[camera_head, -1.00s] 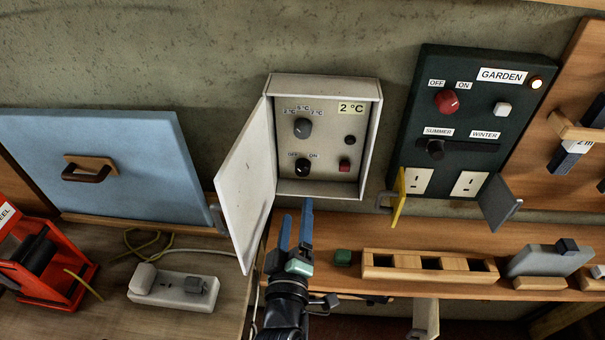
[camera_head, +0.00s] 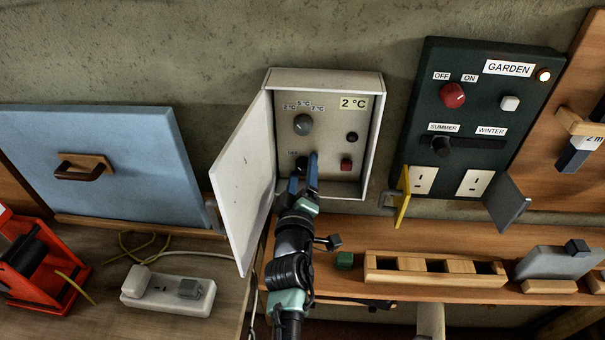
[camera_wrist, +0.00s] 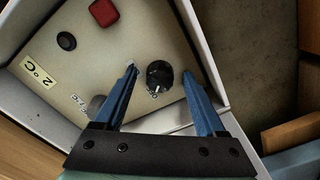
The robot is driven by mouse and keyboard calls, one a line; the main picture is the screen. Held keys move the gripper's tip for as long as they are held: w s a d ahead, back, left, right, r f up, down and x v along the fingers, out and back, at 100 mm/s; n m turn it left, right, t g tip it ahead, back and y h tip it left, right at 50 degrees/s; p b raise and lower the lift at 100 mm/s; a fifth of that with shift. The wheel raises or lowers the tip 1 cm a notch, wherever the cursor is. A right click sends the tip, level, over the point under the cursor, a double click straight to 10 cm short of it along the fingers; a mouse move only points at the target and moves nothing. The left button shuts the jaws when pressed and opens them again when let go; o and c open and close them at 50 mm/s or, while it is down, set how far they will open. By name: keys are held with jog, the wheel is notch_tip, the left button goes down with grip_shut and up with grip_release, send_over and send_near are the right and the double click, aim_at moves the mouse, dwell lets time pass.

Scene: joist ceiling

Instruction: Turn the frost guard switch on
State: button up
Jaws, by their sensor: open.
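A pale wall box (camera_head: 376,135) hangs open with its white door (camera_head: 243,185) swung left. Inside, low on the panel, is the black OFF/ON rotary knob (camera_head: 301,163), partly hidden by my fingers in the head view. The wrist view shows this knob (camera_wrist: 159,77) between my two blue fingertips, apparently clear of both. My gripper (camera_head: 304,169) is open and empty, reaching into the box from below; it also shows in the wrist view (camera_wrist: 161,70).
The panel also holds a grey temperature dial (camera_head: 303,125), a dark button (camera_head: 352,137), a red button (camera_head: 346,165) and a "2 °C" label (camera_head: 354,103). A dark GARDEN panel (camera_head: 415,110) hangs at right. A shelf (camera_head: 340,285) with a slotted wooden block (camera_head: 435,281) lies below.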

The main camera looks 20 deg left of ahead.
grip_shut()
jog(key=shift+f, duration=0.1)
dwell(0.4)
jog(key=m+b, duration=0.3)
jog(key=m, duration=0.1)
jog(key=shift+f+m, duration=0.15)
jog(key=shift+m, duration=0.25)
jog(key=m+b, duration=0.2)
jog(key=m, duration=0.1)
jog(key=shift+m, duration=0.4)
jog(key=m+b, duration=0.2)
jog(key=m, duration=0.2)
jog(key=shift+b, duration=0.35)
jog(key=shift+m+b, duration=0.5)
jog(key=shift+m, duration=1.1)
